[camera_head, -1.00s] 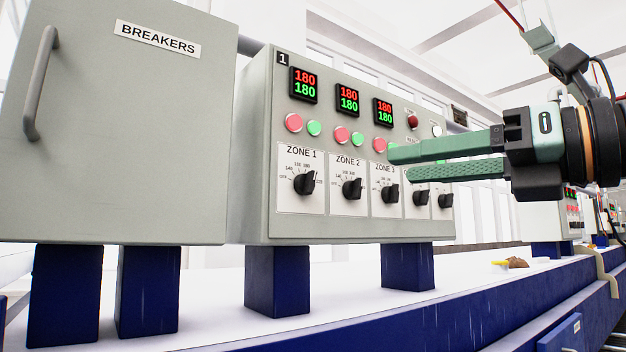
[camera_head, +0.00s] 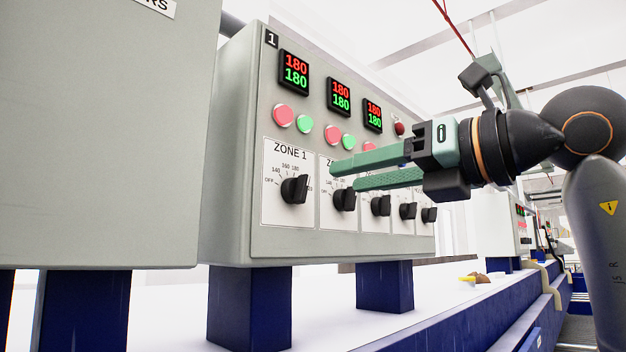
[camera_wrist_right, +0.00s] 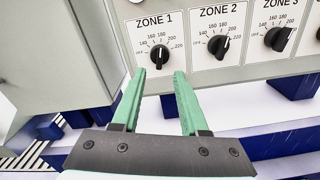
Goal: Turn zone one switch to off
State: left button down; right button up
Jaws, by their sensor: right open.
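The zone one switch (camera_head: 294,189) is a black rotary knob on a white plate labelled ZONE 1, at the left of the control panel's (camera_head: 232,170) knob row. Its dial runs from OFF on the left through temperature numbers, and the knob is turned well away from OFF. In the right wrist view the zone one knob (camera_wrist_right: 159,58) lies ahead of the fingertips, roughly between them. My right gripper (camera_head: 343,177) is open and empty, with green fingers pointing left. In the head view its fingers overlap the zone 2 plate and hide part of it. No left gripper shows.
More knobs, such as the zone 2 switch (camera_head: 344,199), sit close to the right. Red and green buttons and displays (camera_head: 294,69) are above. A breaker cabinet (camera_head: 100,140) stands close at the left. Blue posts (camera_head: 248,306) hold the panel.

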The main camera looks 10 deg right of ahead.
aim_at(307, 186)
jog(key=p+x, duration=0.1)
jog(key=x, duration=0.6)
jog(key=shift+w+a, duration=0.2)
jog(key=shift+w, duration=0.15)
jog(key=shift+c, duration=0.3)
grip_shut()
